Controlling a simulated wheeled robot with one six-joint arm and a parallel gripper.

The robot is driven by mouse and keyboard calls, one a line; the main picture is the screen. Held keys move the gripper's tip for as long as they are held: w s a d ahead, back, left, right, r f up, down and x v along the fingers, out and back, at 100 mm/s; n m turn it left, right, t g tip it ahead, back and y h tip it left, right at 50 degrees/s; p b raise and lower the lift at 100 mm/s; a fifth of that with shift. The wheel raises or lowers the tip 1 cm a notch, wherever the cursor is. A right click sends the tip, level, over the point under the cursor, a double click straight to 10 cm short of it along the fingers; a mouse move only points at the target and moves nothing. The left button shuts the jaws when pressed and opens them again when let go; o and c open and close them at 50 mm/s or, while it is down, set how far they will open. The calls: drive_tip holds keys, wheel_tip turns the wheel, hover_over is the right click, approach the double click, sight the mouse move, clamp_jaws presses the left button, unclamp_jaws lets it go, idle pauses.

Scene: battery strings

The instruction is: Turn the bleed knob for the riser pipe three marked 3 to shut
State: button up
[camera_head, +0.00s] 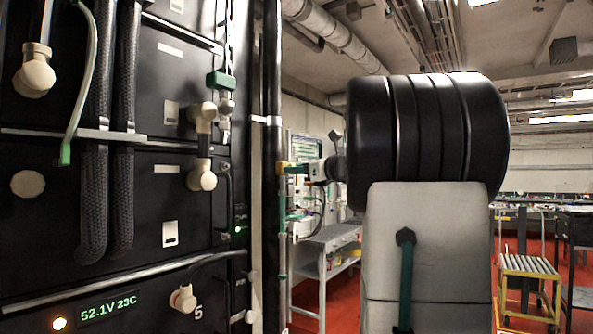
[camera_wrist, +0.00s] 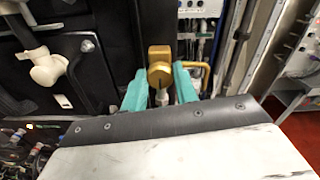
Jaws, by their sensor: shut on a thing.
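A brass knob (camera_wrist: 160,74) with a round front and a block behind it shows at the top middle of the wrist view. My gripper (camera_wrist: 159,84) has its two teal fingers on either side of the knob, shut on it. In the head view the gripper (camera_head: 298,170) reaches the edge of the black rack, where a small bit of yellow brass (camera_head: 284,168) shows. My arm hides much there. I cannot read a 3 by the knob, nor tell whether its valve is open or shut.
A black battery rack (camera_head: 150,190) with cream connectors and hoses fills the left. A bent brass pipe (camera_wrist: 204,74) is close beside the right finger.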

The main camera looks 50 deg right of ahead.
drive_tip(key=shift+f, duration=0.1)
drive_tip(key=o, duration=1)
drive_tip(key=shift+c, duration=0.2)
drive_tip(key=shift+s, duration=0.15)
drive_tip(key=s, duration=0.7)
drive_tip(key=shift+s+d, duration=0.3)
